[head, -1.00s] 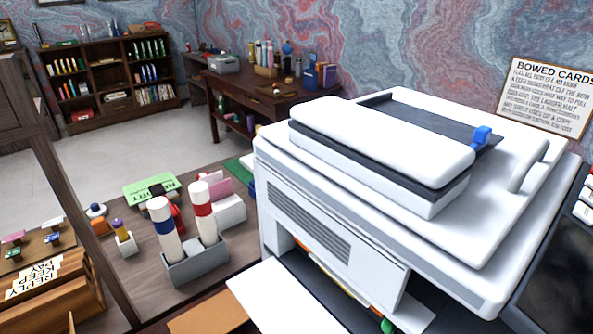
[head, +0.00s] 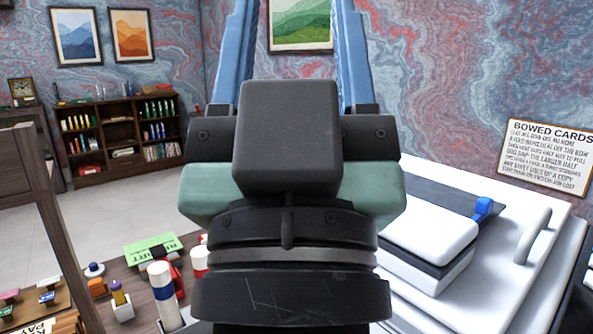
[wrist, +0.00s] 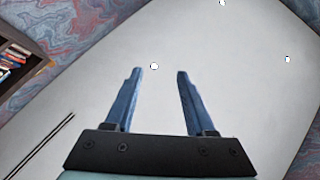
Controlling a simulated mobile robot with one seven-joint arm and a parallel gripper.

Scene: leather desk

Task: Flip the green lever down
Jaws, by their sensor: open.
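My gripper (head: 294,30) is raised in front of the head camera, with its two blue fingers pointing up and spread apart. In the wrist view its fingers (wrist: 160,73) are open with nothing between them. No green lever shows now. The white printer (head: 520,260) stands at the right, and my gripper and wrist cover its left part. A blue lever-like piece (head: 483,208) sticks up at the right end of the printer's top unit. The printer's lower front is hidden or out of view.
A grey holder with white tubes (head: 163,290) stands left of my wrist, beside a green sign (head: 150,250). A bookshelf (head: 120,135) stands at the back left. The wrist view faces the pale ceiling (wrist: 230,80), with free air around the fingers.

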